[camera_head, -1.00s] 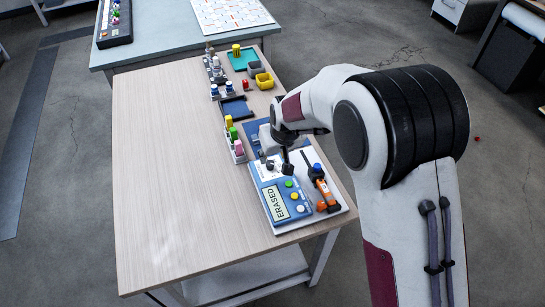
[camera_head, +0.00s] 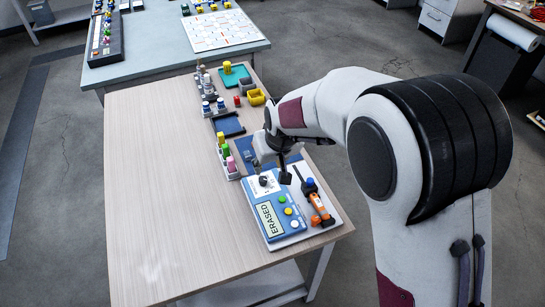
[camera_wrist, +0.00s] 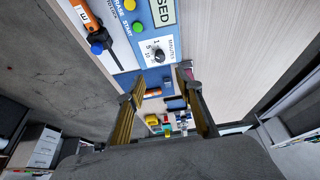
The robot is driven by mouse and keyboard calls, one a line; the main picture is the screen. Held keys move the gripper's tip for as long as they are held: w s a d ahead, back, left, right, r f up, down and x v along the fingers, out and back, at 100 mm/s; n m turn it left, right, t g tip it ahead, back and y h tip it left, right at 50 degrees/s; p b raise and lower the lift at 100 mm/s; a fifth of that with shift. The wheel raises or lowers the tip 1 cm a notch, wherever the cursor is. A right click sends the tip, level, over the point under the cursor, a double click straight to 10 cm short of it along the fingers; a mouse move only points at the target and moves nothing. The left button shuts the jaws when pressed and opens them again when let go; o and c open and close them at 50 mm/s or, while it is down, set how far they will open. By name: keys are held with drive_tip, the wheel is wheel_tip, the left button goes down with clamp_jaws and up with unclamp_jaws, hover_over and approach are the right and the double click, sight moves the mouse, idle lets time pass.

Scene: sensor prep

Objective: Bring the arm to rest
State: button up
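My arm reaches in from the right of the head view. My gripper (camera_head: 286,178) points down near the knob end of a blue device (camera_head: 250,211) whose screen reads "ERASED". In the wrist view my gripper (camera_wrist: 160,76) has its two fingers well apart, with nothing between them. The device shows at the top of the wrist view (camera_wrist: 148,45), with its minutes knob (camera_wrist: 159,56) just beyond the fingertips. I see no contact between fingers and device.
An orange tool (camera_head: 320,209) lies right of the device. Colored bottles in a rack (camera_head: 228,165), a blue tray (camera_head: 229,125), a yellow bin (camera_head: 256,97) and a teal tray (camera_head: 237,76) stand farther back. The left of the wooden table (camera_head: 160,200) is clear.

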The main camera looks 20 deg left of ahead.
drive_tip(key=s+d+f+g+h, duration=0.1)
drive_tip(key=s+d+f+g, duration=0.1)
drive_tip(key=s+d, duration=0.3)
drive_tip(key=s+d+r+m+t, duration=0.1)
drive_tip(key=s+d+r+m, duration=0.2)
drive_tip(key=d, duration=0.9)
drive_tip(key=s+d+r+m+t+h, duration=0.1)
drive_tip(key=s+d+r+m+t, duration=0.1)
drive_tip(key=s+d+r, duration=0.7)
drive_tip(key=s+d+r+m+t+h, duration=0.1)
drive_tip(key=s+d+r+m, duration=0.3)
drive_tip(key=d, duration=1.1)
drive_tip(key=shift+s+v, duration=0.2)
drive_tip(key=shift+v, duration=2.4)
